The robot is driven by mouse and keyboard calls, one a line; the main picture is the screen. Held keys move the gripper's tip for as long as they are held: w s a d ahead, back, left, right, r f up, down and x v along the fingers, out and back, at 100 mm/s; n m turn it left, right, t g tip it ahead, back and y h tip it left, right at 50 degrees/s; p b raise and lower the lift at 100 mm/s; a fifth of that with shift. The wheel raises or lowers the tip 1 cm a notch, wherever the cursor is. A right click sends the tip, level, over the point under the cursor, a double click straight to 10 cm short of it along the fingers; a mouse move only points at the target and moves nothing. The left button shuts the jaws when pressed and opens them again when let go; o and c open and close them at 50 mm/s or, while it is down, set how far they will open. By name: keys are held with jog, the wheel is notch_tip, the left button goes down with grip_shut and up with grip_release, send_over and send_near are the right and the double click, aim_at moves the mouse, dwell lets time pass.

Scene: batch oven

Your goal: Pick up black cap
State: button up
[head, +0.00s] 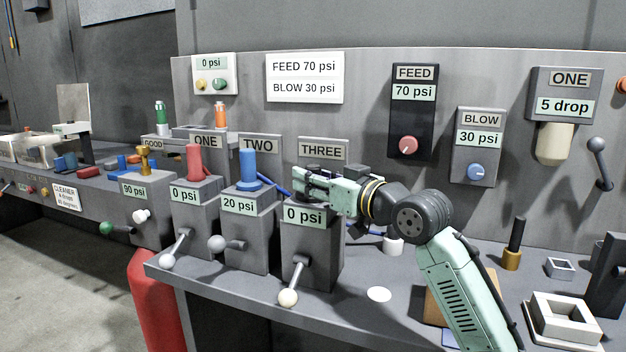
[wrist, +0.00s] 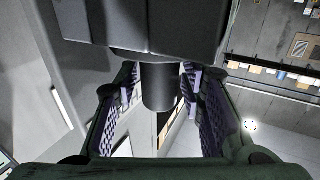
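The black cap (wrist: 160,90) shows in the wrist view as a dark cylinder with a wider flange, standing out from a dark grey block (wrist: 140,25). My gripper (wrist: 158,100) has its two padded fingers on either side of the cap, with narrow gaps visible, so it looks open around it. In the head view my gripper (head: 306,182) is at the top of the station block labelled THREE (head: 318,262), which reads 0 psi.
A blue cap (head: 248,165) on station TWO and a red cap (head: 194,162) on station ONE stand to the left. Levers (head: 289,297) stick out in front. A black rod in a brass base (head: 511,258) and a white square frame (head: 563,318) stand at right.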

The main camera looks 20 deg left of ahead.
jog(key=shift+w+a, duration=0.15)
jog(key=shift+a, duration=0.05)
jog(key=shift+c, duration=0.3)
grip_shut()
